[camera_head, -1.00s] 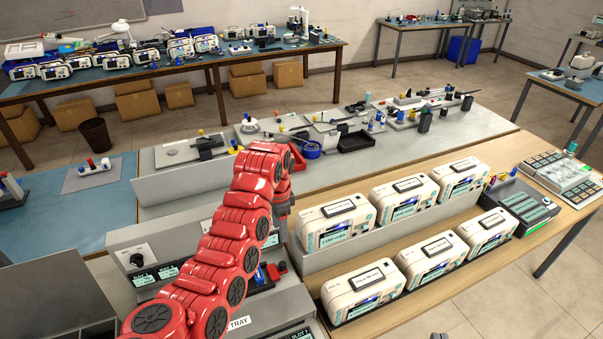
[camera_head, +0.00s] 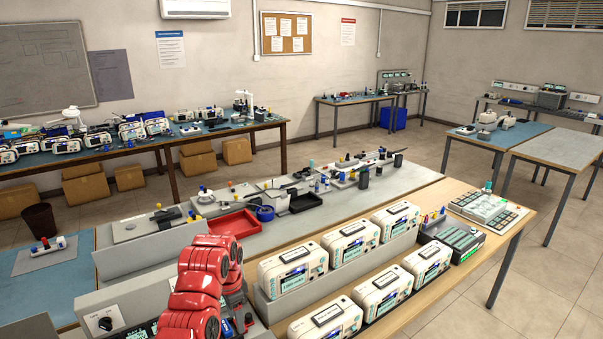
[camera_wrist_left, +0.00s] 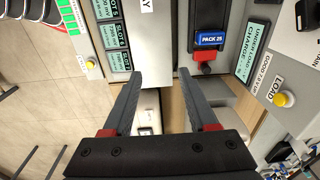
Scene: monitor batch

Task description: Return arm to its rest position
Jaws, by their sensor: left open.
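My left arm (camera_head: 200,290) is red and jointed, and it rises from the bottom of the head view beside the grey charging station. Its gripper is mostly hidden behind the arm there. In the left wrist view my left gripper (camera_wrist_left: 158,82) is open, its two dark fingers well apart with nothing held between them. A battery pack with a blue PACK 25 label (camera_wrist_left: 211,39) sits in a dark slot beyond the right finger, apart from it. My right gripper is in neither view.
Several white monitors (camera_head: 341,320) stand in two rows on the wooden bench right of my arm. A LOAD panel with a yellow button (camera_wrist_left: 281,99) shows in the left wrist view.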

